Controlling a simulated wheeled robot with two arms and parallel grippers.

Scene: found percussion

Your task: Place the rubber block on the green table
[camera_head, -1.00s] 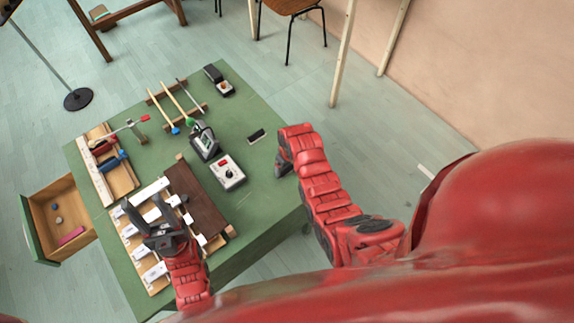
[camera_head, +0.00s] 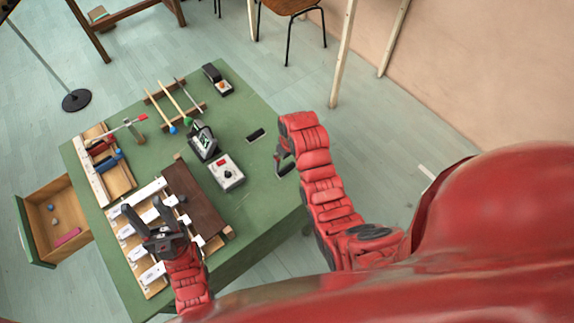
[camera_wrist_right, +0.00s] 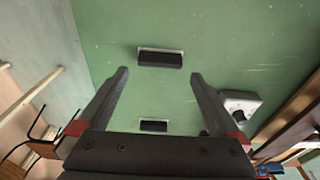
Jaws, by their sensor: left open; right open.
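A small black block (camera_head: 256,135) lies on the green table (camera_head: 262,195), right of the middle. The right wrist view shows two dark blocks with pale edges on the green top: one ahead of the fingertips (camera_wrist_right: 160,58) and one low between the fingers (camera_wrist_right: 153,126). I cannot tell which is the rubber block. My right gripper (camera_wrist_right: 160,74) is open and empty above the table; in the head view it is at the right edge (camera_head: 281,160), partly hidden by its arm. My left gripper (camera_head: 142,207) is open above the white bars of an instrument.
The barred instrument (camera_head: 200,200) fills the table's near left. A knobbed box (camera_head: 226,173), a meter-like device (camera_head: 203,142), mallets (camera_head: 175,103) and a tool rack (camera_head: 105,165) stand around. An open drawer (camera_head: 55,220) juts out left.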

